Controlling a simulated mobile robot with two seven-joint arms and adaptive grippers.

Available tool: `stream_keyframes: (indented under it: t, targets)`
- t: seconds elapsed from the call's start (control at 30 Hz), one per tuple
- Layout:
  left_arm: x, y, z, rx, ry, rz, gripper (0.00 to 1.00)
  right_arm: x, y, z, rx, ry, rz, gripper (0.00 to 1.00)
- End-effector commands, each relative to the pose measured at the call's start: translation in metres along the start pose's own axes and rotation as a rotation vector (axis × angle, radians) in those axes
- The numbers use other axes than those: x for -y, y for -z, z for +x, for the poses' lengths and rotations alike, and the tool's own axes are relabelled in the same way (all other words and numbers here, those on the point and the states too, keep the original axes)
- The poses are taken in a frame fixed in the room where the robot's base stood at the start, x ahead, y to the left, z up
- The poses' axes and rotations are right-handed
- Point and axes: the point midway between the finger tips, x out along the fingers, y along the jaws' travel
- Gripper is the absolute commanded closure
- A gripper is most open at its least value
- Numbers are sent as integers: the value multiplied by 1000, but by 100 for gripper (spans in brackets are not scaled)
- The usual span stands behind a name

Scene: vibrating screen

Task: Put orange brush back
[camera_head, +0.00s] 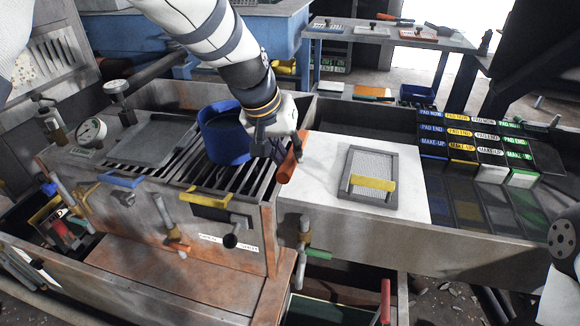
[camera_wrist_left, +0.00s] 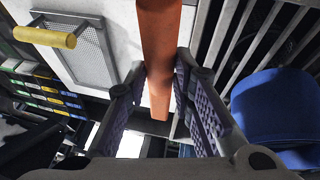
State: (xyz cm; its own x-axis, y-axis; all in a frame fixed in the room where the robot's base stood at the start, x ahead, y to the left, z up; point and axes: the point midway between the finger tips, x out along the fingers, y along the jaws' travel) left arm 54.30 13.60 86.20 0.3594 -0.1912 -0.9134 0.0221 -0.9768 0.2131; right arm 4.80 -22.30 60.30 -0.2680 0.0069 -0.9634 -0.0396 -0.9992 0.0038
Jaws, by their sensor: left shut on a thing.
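The orange brush (camera_head: 290,160) shows as an orange bar, tilted, at the left edge of the white board. My left gripper (camera_head: 276,146) is shut on it. In the left wrist view the orange brush (camera_wrist_left: 160,50) runs between the two dark fingers of my left gripper (camera_wrist_left: 160,82). Its bristles cannot be made out. I cannot tell whether its lower end touches the board or the grate. My right gripper is out of view.
A blue round container (camera_head: 222,140) stands on the slatted grate, left of my gripper. A framed mesh screen with a yellow handle (camera_head: 373,183) lies on the white board (camera_head: 325,150). Several labelled bins (camera_head: 490,140) stand at the right. A tool table (camera_head: 390,36) is behind.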

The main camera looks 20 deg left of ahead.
Motion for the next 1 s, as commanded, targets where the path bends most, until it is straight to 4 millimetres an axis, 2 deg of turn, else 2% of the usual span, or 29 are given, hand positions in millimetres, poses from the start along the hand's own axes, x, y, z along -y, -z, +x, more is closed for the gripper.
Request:
stream_keyframes:
  t: [0.03,0.27,0.4,0.77,0.8,0.87,0.9,1.0]
  targets:
    - [4,1,11,5,1,-1,100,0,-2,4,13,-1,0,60]
    - [11,10,30,1,0,-1,100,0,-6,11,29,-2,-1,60]
    - [17,1,53,2,-1,-2,100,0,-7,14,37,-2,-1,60]
    - [18,0,58,-3,-1,0,100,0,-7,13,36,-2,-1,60]
    - [18,-1,58,-3,-1,0,75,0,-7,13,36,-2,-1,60]
    - [18,-1,58,-3,-1,0,62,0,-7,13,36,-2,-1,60]
    - [18,-1,58,-3,-1,0,57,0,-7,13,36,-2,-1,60]
    - [18,-1,58,-3,-1,0,57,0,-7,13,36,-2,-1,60]
